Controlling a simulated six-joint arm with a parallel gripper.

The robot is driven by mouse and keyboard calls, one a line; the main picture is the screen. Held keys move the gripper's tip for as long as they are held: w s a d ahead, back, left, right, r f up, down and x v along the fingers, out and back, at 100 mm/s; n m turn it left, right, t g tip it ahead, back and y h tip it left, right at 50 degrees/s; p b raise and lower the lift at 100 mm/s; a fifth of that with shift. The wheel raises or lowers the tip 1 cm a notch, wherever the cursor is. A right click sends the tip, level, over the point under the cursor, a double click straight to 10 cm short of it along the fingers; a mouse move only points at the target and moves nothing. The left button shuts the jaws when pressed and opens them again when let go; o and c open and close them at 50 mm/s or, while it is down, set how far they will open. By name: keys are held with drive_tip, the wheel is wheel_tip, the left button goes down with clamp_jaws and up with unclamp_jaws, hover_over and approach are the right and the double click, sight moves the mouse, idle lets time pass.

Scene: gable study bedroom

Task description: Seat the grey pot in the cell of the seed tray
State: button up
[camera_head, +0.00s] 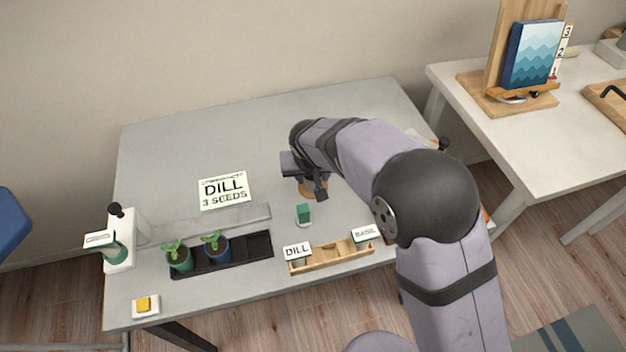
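The black seed tray (258,247) lies near the table's front edge, left of centre. A green pot (180,260) with a seedling stands in its left cell and a blue pot (217,250) with a seedling in the middle. The right end of the tray is empty. My gripper (309,187) points down over the middle of the table, behind and right of the tray. An orange-brown round piece (313,190) shows under it. I cannot make out the grey pot; the gripper and arm may hide it. Whether the fingers hold anything is unclear.
A white dispenser (120,245) stands left. The table's back left is clear.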

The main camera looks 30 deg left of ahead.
wheel_tip(320, 180, up, 10)
drive_tip(key=s+a+r+n+p, duration=0.2)
drive_tip(key=s+a+r, duration=0.2)
drive_tip(key=s+a, duration=0.25)
drive_tip(key=m+p, duration=0.2)
drive_tip(key=p, duration=0.1)
hover_over(258, 250)
drive_tip(key=shift+f, duration=1.75)
drive_tip(key=shift+f+p, duration=0.5)
drive_tip(key=shift+f, duration=4.45)
